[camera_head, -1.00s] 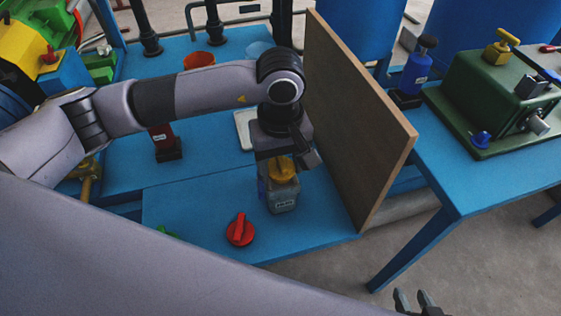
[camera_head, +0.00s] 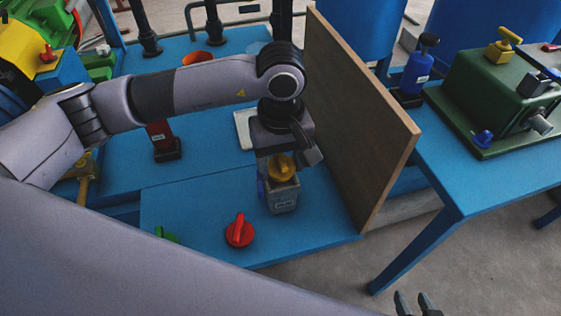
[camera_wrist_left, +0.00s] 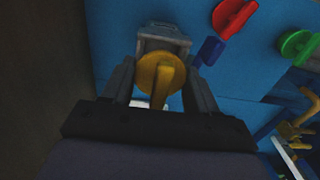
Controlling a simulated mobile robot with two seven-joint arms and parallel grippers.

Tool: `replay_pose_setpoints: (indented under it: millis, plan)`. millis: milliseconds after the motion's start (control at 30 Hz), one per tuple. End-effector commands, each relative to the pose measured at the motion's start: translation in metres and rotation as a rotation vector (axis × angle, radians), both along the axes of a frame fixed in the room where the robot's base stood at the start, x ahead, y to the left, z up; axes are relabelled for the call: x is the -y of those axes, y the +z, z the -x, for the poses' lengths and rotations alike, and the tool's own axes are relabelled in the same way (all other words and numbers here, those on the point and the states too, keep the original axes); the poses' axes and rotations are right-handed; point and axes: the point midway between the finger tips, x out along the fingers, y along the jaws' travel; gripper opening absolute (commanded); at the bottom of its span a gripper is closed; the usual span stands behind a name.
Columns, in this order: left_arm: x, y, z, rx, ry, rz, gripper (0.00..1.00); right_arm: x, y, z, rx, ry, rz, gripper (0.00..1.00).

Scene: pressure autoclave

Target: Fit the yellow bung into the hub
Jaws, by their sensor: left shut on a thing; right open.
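My left gripper (camera_head: 282,160) is shut on the yellow bung (camera_head: 283,170), a round disc with a raised grip bar. It holds the bung at the top of a grey box-like block with a pale label, which looks to be the hub (camera_head: 285,198). In the left wrist view the bung (camera_wrist_left: 152,73) sits between the fingers (camera_wrist_left: 160,82) and covers part of the hub (camera_wrist_left: 163,36). I cannot tell whether the bung is seated in the hub or just above it. My right gripper (camera_head: 418,304) is open and empty at the bottom edge.
A red bung (camera_head: 239,232) and a partly hidden green one (camera_head: 166,234) lie on the blue table (camera_head: 190,200). A blue piece (camera_wrist_left: 208,50) is beside the hub. A tall brown board (camera_head: 360,125) stands close right of my left gripper.

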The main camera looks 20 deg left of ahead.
Motion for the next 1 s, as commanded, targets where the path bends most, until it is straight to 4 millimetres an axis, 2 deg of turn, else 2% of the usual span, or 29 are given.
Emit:
replay_pose_setpoints:
  millis: [1000]
  plan:
    - [0.0002, 0.0002, -0.0001, -0.001, -0.001, 0.001, 0.29, -0.0002, -0.0074, 0.0000, 0.000, -0.001, -0.001, 0.43]
